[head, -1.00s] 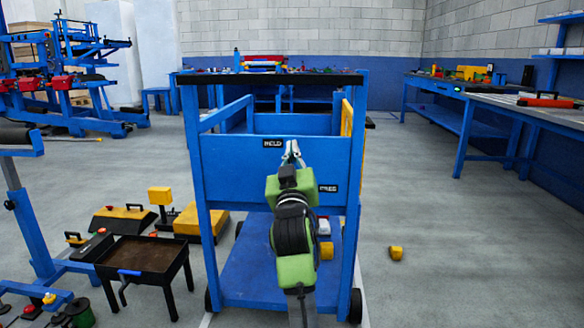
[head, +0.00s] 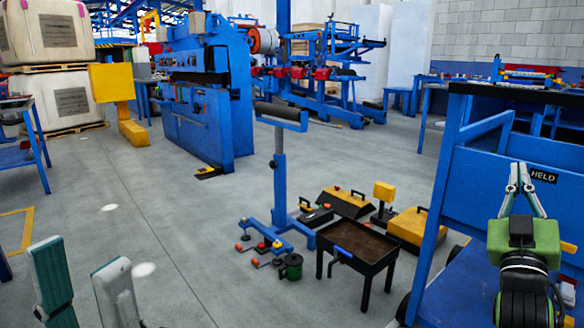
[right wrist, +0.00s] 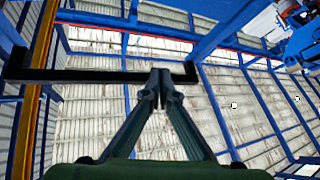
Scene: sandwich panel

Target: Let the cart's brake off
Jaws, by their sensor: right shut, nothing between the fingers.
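The blue cart (head: 470,200) stands at the right edge of the head view, cut off by the frame. A black HELD label (head: 543,176) is on its end panel. I cannot make out a brake lever. My right gripper (head: 520,168) points up in front of the panel, its fingertips together just left of the label. It also shows shut and empty in the right wrist view (right wrist: 160,76), below a black bar (right wrist: 95,76) that I cannot identify. My left gripper (head: 78,254) is at the lower left, fingers apart, empty, far from the cart.
A black tray table (head: 357,246), a blue roller stand (head: 280,175) and yellow-and-black boxes (head: 345,202) stand left of the cart. A large blue machine (head: 205,95) is behind. Open grey floor (head: 170,215) lies at the left and middle.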

